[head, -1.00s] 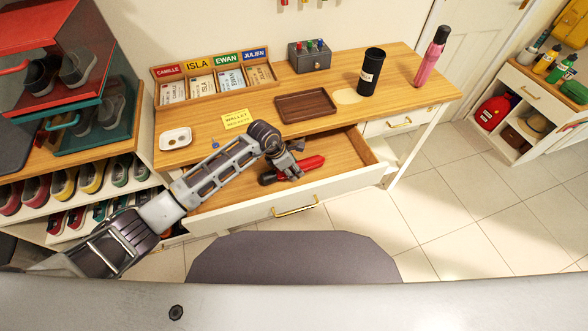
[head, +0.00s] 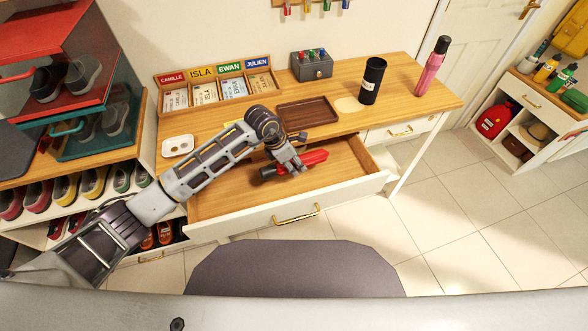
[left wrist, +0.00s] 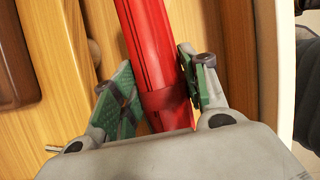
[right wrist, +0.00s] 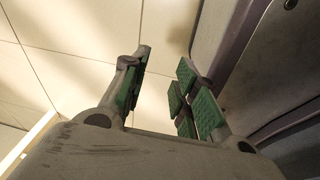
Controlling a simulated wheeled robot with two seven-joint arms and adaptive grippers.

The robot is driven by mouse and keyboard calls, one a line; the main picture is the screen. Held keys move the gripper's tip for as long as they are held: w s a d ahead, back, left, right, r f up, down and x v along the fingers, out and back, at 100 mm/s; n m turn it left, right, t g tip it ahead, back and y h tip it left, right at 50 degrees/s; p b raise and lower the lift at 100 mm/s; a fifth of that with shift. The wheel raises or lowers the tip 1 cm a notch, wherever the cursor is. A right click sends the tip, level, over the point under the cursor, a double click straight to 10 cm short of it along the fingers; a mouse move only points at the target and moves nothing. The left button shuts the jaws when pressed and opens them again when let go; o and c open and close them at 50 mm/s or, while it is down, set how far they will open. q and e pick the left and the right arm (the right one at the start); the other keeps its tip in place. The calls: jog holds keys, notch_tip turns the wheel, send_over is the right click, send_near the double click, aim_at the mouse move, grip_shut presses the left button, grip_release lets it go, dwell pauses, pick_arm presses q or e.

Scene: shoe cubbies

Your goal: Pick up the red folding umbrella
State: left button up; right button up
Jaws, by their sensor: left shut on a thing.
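The red folding umbrella (head: 314,158) has a dark end and is in my left gripper (head: 290,165), above the open drawer (head: 225,200) of the table. In the left wrist view the umbrella (left wrist: 150,50) lies between the two green-padded fingers of the left gripper (left wrist: 160,100), which are shut on it. The gripper hides part of the umbrella in the head view. My right gripper (right wrist: 160,90) shows only in the right wrist view. Its fingers are apart with nothing between them, over pale floor tiles.
The table top holds a brown tray (head: 307,112), a black cup (head: 372,82), a pink bottle (head: 432,67), a white dish (head: 178,145) and a name-card rack (head: 218,103). A shoe cubby (head: 60,225) stands at left. Tiled floor (head: 470,225) is clear at right.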

pick_arm(q)
jog(key=shift+r, duration=1.1)
pick_arm(e)
jog(key=shift+c, duration=0.3)
